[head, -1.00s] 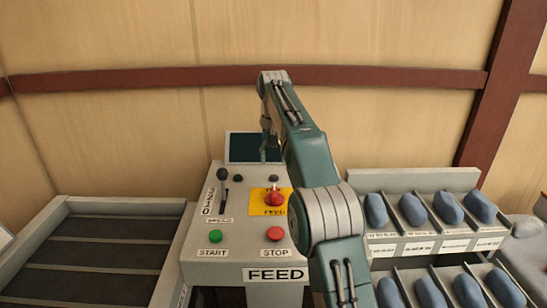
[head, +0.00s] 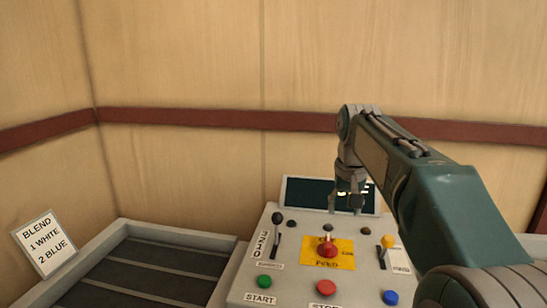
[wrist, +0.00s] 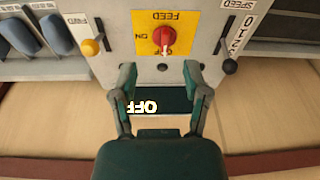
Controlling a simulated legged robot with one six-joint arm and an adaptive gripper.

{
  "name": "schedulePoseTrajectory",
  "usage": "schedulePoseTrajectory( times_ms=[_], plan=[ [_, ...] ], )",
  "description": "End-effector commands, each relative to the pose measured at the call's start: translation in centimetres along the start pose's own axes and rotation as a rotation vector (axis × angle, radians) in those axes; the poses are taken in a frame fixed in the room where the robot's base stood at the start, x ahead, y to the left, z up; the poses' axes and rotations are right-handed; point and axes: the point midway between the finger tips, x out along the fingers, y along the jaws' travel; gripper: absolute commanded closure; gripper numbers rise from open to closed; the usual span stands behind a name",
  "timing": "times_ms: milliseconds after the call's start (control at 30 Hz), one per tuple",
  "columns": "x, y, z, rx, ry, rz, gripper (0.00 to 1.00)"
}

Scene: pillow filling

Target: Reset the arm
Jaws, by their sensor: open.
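My gripper (head: 350,198) hangs from my arm in front of the dark display screen (head: 300,193) at the back of the feed control panel (head: 290,245). In the wrist view my gripper (wrist: 160,75) is open, with nothing between its fingers. The red knob (wrist: 163,40) on its yellow FEED plate lies just beyond the fingertips, apart from them. The screen (wrist: 172,104) shows "OFF" lettering between the fingers.
The panel has a black-knobbed speed lever (head: 275,240), a yellow-knobbed lever (head: 387,242), a green START button (head: 264,281), a red button (head: 326,287) and a blue button (head: 390,297). A dark slatted tray (head: 150,265) and a blend sign (head: 45,243) are left. Blue pods (wrist: 22,35) show in the wrist view.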

Motion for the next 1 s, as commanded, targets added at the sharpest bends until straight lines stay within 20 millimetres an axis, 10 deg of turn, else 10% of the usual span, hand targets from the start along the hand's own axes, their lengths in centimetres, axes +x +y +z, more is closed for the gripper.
schedulePoseTrajectory(
  times_ms=[533, 1000],
  plan=[
    [-1.1, 1.5, 12.3, -0.048, 0.136, -0.013, 0.4],
    [2.8, 2.8, 23.4, -0.091, 0.25, -0.017, 0.4]
  ],
)
